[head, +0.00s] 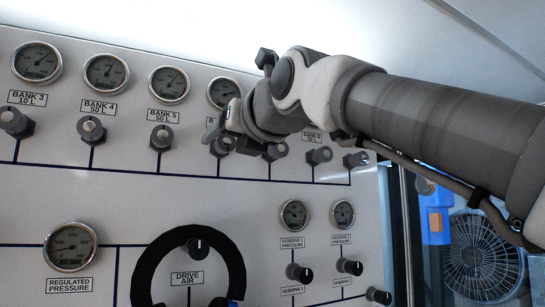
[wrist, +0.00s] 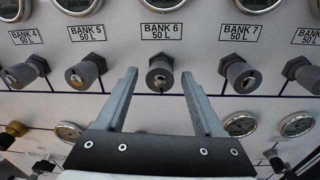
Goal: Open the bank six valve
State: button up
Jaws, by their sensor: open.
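The bank six valve (wrist: 160,75) is a dark knob with a pale end cap, under the label "BANK 6 50 L" (wrist: 168,32) in the wrist view. My gripper (wrist: 162,75) is open, with one finger on each side of that knob and a gap on both sides. I cannot tell how far the fingertips reach along it. In the head view my gripper (head: 213,130) is at the panel beside the bank 5 valve (head: 162,137). There the bank six valve (head: 220,146) is partly hidden by my gripper.
Similar knobs stand close by: bank 5 (wrist: 85,73) on the left and bank 7 (wrist: 240,76) on the right in the wrist view. Round gauges sit above the labels. A black curved hose (head: 150,265) and a regulated pressure gauge (head: 70,248) are lower on the panel.

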jog(key=b+v, duration=0.3)
jog(key=v, duration=1.4)
jog(key=shift+b, duration=0.3)
jog(key=shift+s+f, duration=0.1)
jog(key=shift+f, duration=0.05)
jog(key=w+d+f+m+g+h, duration=0.1)
jog(key=w+d+f+m+h, duration=0.1)
jog(key=f+m, duration=0.6)
jog(key=w+d+f+m+g+h, duration=0.1)
jog(key=d+f+m+h, duration=0.3)
jog(key=f, duration=0.6)
jog(key=w+d+f+m+g+h, duration=0.1)
jog(key=w+f+m, duration=0.1)
jog(key=f+m, duration=0.6)
jog(key=s+d+f+m+g+h, duration=0.1)
jog(key=s+d+f+m+g, duration=0.1)
jog(key=f+m, duration=0.5)
jog(key=s+d+f+m+g+h, duration=0.1)
jog(key=s+d+f+m+g, duration=0.1)
jog(key=s+d+f+m, duration=0.2)
jog(key=s+d+f+m+g+h, duration=0.1)
jog(key=s+d+f+m+g, duration=0.1)
jog(key=f+m, duration=0.8)
notch_tip(320, 180, down, 8)
jog(key=shift+s+d+r+m, duration=0.1)
jog(key=shift+s+d+m, duration=0.35)
jog(key=shift+d, duration=0.25)
jog(key=shift+c, duration=1.4)
jog(key=shift+a, duration=0.1)
jog(key=shift+c, duration=0.2)
